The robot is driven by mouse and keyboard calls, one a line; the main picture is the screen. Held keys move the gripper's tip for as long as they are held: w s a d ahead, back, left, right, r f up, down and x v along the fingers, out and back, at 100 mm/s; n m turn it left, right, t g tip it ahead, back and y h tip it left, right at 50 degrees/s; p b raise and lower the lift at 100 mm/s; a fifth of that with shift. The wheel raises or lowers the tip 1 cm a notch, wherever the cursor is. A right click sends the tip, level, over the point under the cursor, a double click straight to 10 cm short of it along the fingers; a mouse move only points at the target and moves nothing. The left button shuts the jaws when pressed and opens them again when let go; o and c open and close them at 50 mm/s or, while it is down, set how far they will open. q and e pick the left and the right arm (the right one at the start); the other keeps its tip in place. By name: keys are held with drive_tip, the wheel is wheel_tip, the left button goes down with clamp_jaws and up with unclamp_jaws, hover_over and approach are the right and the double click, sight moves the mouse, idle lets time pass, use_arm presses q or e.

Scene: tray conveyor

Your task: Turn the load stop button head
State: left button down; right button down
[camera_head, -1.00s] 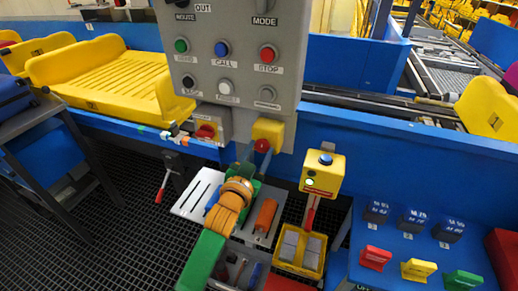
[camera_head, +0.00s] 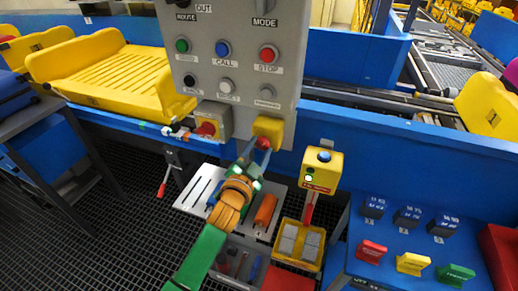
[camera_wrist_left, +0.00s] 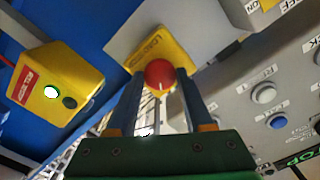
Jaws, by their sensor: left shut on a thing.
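The load stop button is a yellow box (camera_head: 269,127) with a round red head (camera_head: 263,142), below the grey control panel. In the left wrist view the red head (camera_wrist_left: 159,72) stands out from the yellow, lettered box (camera_wrist_left: 160,48). My left gripper (camera_head: 257,150) reaches up to it from below. In the wrist view its two fingers (camera_wrist_left: 160,84) lie on either side of the red head and are shut on it. The head's underside is partly hidden by the fingers. My right gripper is not in view.
The grey panel (camera_head: 230,50) carries several buttons above. A red rotary switch (camera_head: 206,129) is to the left. A yellow box with a blue button (camera_head: 322,171) stands close on the right. A tool tray (camera_head: 204,199) lies below my left arm.

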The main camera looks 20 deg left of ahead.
use_arm(q)
drive_tip(key=shift+c, duration=1.5)
unclamp_jaws()
drive_tip(key=s, duration=0.7)
drive_tip(key=shift+b, duration=0.45)
drive_tip(key=shift+a, duration=0.1)
